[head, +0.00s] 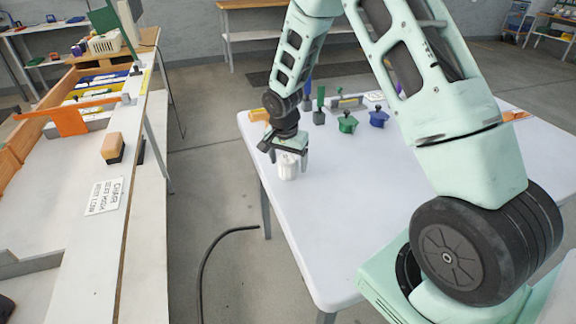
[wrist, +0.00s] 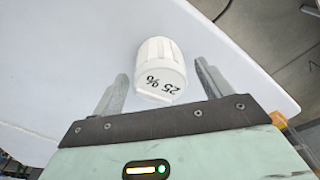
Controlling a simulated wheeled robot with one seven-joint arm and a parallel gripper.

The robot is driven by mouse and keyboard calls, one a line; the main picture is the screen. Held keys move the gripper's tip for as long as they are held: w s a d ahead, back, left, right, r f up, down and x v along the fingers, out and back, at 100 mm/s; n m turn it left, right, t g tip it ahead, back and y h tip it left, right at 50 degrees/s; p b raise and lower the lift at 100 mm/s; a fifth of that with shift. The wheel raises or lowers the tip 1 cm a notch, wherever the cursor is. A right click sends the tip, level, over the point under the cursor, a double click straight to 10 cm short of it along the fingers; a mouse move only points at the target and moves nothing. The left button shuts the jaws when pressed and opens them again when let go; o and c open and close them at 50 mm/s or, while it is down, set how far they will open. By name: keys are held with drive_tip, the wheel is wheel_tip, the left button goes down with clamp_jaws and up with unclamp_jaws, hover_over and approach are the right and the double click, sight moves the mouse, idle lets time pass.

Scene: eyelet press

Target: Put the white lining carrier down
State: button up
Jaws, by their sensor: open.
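The white lining carrier (head: 288,169) is a small ribbed white piece at the left edge area of the white table (head: 350,215). In the wrist view my gripper (wrist: 160,75) is open, with one finger on each side of the carrier and visible gaps between fingers and carrier. The carrier appears to rest upright on the table; its contact with the top is hard to make out.
The table's middle and front are clear. A workbench (head: 70,220) runs along the left, across a floor gap.

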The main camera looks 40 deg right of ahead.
drive_tip(key=shift+w+d+f, duration=0.1)
drive_tip(key=shift+d+f, duration=0.05)
drive_tip(key=shift+f, duration=1.1)
drive_tip(key=c, duration=1.2)
